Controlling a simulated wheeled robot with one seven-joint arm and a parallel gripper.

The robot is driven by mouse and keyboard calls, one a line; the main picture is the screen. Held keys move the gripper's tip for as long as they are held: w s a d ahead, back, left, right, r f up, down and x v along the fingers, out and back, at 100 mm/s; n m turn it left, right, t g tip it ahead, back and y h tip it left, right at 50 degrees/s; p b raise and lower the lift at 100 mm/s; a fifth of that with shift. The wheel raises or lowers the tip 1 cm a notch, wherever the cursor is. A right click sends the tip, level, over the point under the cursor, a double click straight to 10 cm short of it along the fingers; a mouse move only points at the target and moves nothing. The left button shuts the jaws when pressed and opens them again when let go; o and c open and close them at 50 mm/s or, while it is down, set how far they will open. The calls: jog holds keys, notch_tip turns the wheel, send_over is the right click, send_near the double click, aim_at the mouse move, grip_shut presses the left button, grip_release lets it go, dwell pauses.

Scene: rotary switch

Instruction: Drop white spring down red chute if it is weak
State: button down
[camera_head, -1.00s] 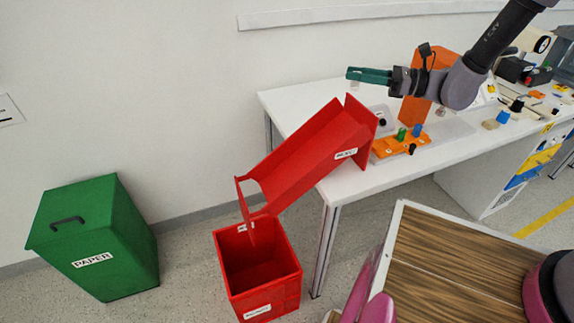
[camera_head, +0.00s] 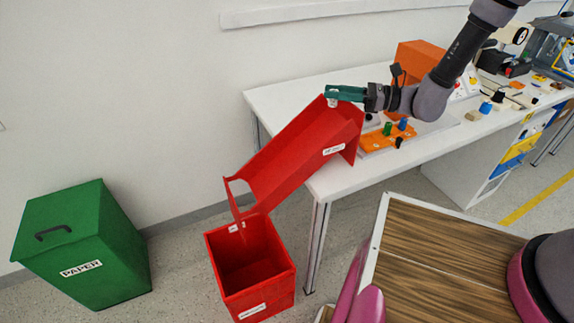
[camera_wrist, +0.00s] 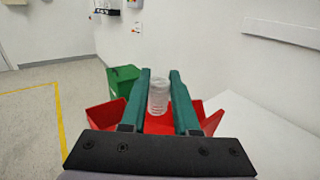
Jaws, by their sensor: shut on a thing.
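The white spring (camera_wrist: 158,96) is held upright between the green fingers of my gripper (camera_wrist: 159,90) in the wrist view. In the head view my gripper (camera_head: 330,93) is over the upper end of the red chute (camera_head: 305,140), and a small pale end of the spring (camera_head: 332,103) shows below the fingers. The gripper is shut on the spring. The chute slopes down to the left from the table. A red bin (camera_head: 250,268) stands on the floor under its lower end. The chute also shows behind the spring in the wrist view (camera_wrist: 108,113).
A green bin marked PAPER (camera_head: 82,245) stands on the floor at left. The white table (camera_head: 290,95) holds an orange tray with coloured knobs (camera_head: 380,139) and an orange box (camera_head: 415,60). A wood-topped surface (camera_head: 440,265) is in front at right.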

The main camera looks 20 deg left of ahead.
jog(key=c, duration=0.6)
grip_release()
jog(key=v, duration=1.1)
jog(key=shift+a, duration=0.1)
jog(key=s+d+r+n+t+h, duration=0.3)
jog(key=s+d+r+h, duration=0.1)
jog(key=d+r, duration=0.6)
jog(key=s+d+r+n+t+h, duration=0.4)
jog(key=s+d+r+h, duration=0.1)
jog(key=d+r, duration=0.5)
jog(key=s+d+r+n+t+h, duration=0.4)
jog(key=s+d+r+h, duration=0.1)
jog(key=d+r, duration=0.5)
jog(key=shift+s+d+h, duration=0.2)
jog(key=shift+d+h, duration=0.35)
jog(key=shift+h, duration=0.25)
